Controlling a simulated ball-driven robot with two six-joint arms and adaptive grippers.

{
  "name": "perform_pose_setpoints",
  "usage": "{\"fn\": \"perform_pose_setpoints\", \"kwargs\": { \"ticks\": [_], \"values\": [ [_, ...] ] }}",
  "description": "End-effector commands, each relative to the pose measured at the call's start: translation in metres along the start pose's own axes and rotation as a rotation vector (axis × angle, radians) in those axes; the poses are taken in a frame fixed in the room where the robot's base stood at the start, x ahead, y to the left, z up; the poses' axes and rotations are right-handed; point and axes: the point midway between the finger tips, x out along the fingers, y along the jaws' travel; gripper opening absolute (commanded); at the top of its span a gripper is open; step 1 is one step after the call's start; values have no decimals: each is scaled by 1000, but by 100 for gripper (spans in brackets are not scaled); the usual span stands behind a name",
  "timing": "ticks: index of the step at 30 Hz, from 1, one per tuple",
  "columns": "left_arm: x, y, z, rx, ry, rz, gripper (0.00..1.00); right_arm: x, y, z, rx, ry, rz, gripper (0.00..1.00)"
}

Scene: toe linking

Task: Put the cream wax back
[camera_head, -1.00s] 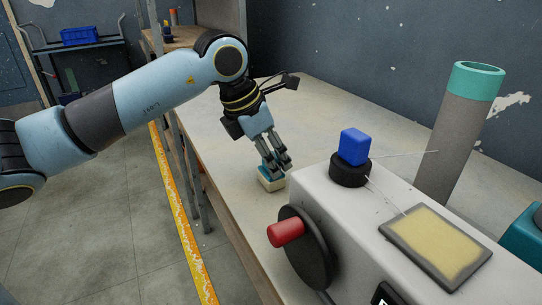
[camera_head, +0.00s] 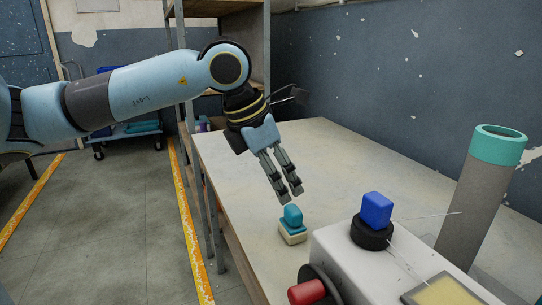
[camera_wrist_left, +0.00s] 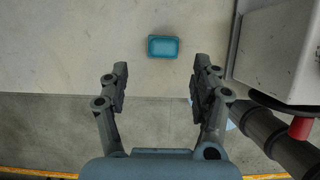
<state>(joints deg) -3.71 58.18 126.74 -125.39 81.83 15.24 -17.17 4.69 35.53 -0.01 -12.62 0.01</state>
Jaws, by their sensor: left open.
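A small block with a rounded teal top and a cream base (camera_head: 292,225) stands upright on the pale bench, just left of the white machine. I take its cream part to be the cream wax. In the left wrist view its teal top (camera_wrist_left: 164,46) lies ahead of the fingertips, between their lines. My left gripper (camera_head: 290,196) is open and empty, pointing down just above the block and apart from it. In the left wrist view my left gripper (camera_wrist_left: 161,74) shows its two fingers spread with nothing between them. My right gripper is not in view.
The white machine (camera_head: 335,245) carries a blue block (camera_head: 377,210) on a black ring (camera_head: 371,233), a framed yellow pad (camera_head: 441,294) and a red handle (camera_head: 306,291). A grey cylinder with a teal rim (camera_head: 499,146) stands behind. The bench (camera_head: 345,155) is clear beyond the block.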

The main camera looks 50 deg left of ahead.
Motion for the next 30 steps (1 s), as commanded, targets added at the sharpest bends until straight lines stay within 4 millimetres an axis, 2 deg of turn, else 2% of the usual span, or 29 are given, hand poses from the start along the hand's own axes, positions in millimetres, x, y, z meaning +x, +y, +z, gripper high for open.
{"fn": "perform_pose_setpoints", "kwargs": {
  "ticks": [1,3,9,30],
  "values": [
    [-11,1,0,6,4,6,64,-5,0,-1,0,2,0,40],
    [-21,1,0,5,5,3,64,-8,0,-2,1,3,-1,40],
    [-37,0,0,2,3,2,64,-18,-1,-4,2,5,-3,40],
    [-39,0,0,-1,1,-1,64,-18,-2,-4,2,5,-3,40]
  ]
}}
